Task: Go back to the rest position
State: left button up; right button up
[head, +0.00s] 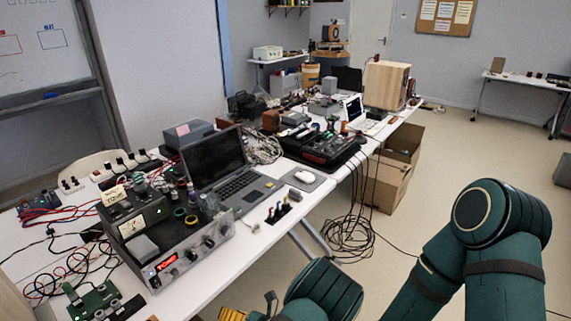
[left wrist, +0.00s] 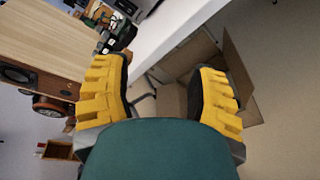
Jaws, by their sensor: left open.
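My left gripper (head: 232,314) shows only as a bit of yellow at the bottom edge of the head view, beside a dark green arm part. In the left wrist view, my left gripper (left wrist: 160,72) has its two yellow ribbed fingers wide apart, with nothing held between them. Beyond the fingers are the white table's edge and an open cardboard box (left wrist: 245,85). My right gripper is not in view. A large green arm link of mine fills the lower right of the head view.
The long white table (head: 215,285) holds a laptop (head: 215,160), an instrument with a red display (head: 168,262), tools and a wooden box (head: 388,85). Black cables (head: 350,238) hang to the floor near the cardboard box (head: 390,185). Open floor (head: 470,150) lies to the right.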

pick_arm(q)
jog(key=s+a+f+n+g+h, duration=0.2)
jog(key=s+f+n+g+h, duration=0.15)
jog(key=s+n+g, duration=0.2)
jog(key=s+a+f+n+g+h, duration=0.2)
jog(key=s+f+n+g, duration=0.25)
jog(key=s, duration=0.25)
jog(key=s+d+n+g+h, duration=0.2)
jog(key=s+d+n+h, duration=0.35)
jog(key=s+n, duration=0.2)
jog(key=w+d+r+n+t+h, duration=0.1)
jog(key=w+r+n+t+h, duration=0.1)
jog(key=n, duration=0.8)
jog(key=w+d+r+n+t+h, duration=0.1)
jog(key=r+n+t+h, duration=0.3)
jog(key=n, duration=0.5)
jog(key=shift+w+d+r+n+h, duration=0.2)
jog(key=shift+w+r+n+h, duration=0.2)
jog(key=shift+w+r, duration=0.35)
